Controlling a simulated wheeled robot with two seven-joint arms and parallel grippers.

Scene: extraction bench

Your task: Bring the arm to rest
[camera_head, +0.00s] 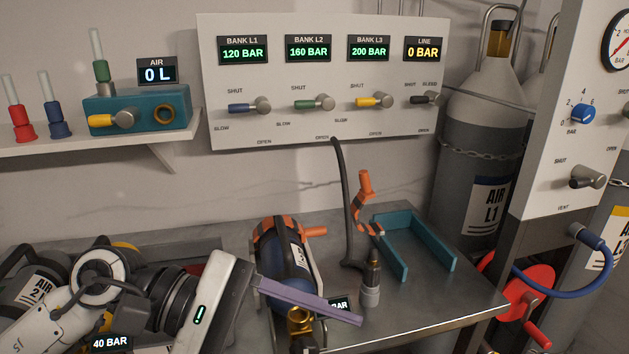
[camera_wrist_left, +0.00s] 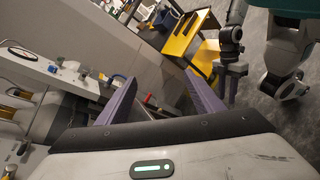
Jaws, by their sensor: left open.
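My left gripper (camera_head: 350,318) reaches in from the lower left in the head view, with a purple finger over the front of the steel bench. In the left wrist view my left gripper (camera_wrist_left: 160,85) shows two purple fingers spread apart with nothing between them. The finger passes in front of a dark cylinder with orange ends (camera_head: 283,258) and close to a brass valve fitting (camera_head: 300,320). A hose end fitting (camera_head: 371,282) stands upright just beyond the finger.
A teal cradle (camera_head: 440,252) sits empty on the bench (camera_head: 470,290). The valve panel (camera_head: 225,80) is on the wall. Gas cylinders (camera_head: 480,120) and a red handwheel (camera_head: 527,285) are at right.

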